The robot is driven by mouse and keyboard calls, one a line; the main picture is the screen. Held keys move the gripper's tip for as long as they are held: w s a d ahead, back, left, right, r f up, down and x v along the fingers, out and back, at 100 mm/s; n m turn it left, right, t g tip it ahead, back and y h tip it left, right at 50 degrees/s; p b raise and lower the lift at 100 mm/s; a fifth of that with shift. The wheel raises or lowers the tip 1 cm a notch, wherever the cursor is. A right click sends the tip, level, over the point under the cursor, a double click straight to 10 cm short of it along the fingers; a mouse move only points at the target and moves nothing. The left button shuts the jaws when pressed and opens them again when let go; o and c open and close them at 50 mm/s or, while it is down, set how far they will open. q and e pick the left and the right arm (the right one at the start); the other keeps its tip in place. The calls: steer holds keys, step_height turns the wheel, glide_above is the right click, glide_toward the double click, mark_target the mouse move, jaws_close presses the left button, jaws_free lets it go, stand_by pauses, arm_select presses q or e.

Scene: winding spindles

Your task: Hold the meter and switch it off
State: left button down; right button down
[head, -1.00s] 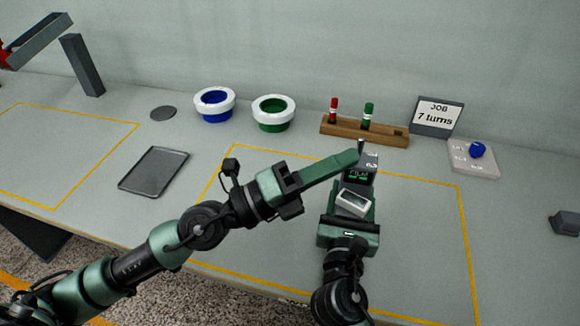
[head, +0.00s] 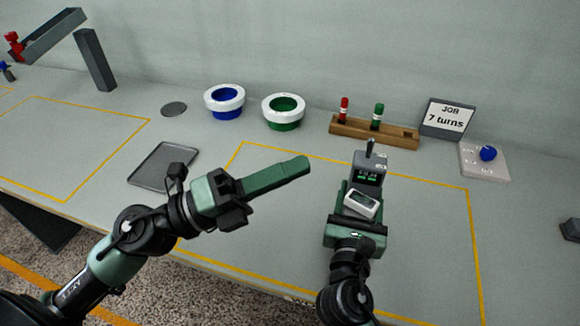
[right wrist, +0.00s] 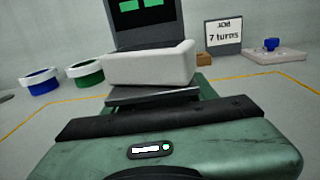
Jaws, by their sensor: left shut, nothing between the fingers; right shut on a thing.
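The meter (head: 367,172) is a dark grey box with a lit green display and a short lever (head: 370,147) on top. Its lower part and display also show in the right wrist view (right wrist: 140,32). My right gripper (head: 359,196) is shut on the meter and holds it upright over the table.
Behind stand blue (head: 225,101) and green (head: 283,111) white-rimmed spools, a wooden rack (head: 395,135) with red and green pegs, a "7 turns" sign (head: 447,117) and a pale plate with a blue knob (head: 485,160). A grey tray (head: 150,178) lies left. The yellow-outlined table area is mostly clear.

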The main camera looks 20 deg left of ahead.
steer(key=shift+f, duration=0.25)
steer(key=c, duration=0.9)
jaws_free()
steer(key=o, duration=0.5)
steer(key=shift+r, duration=0.15)
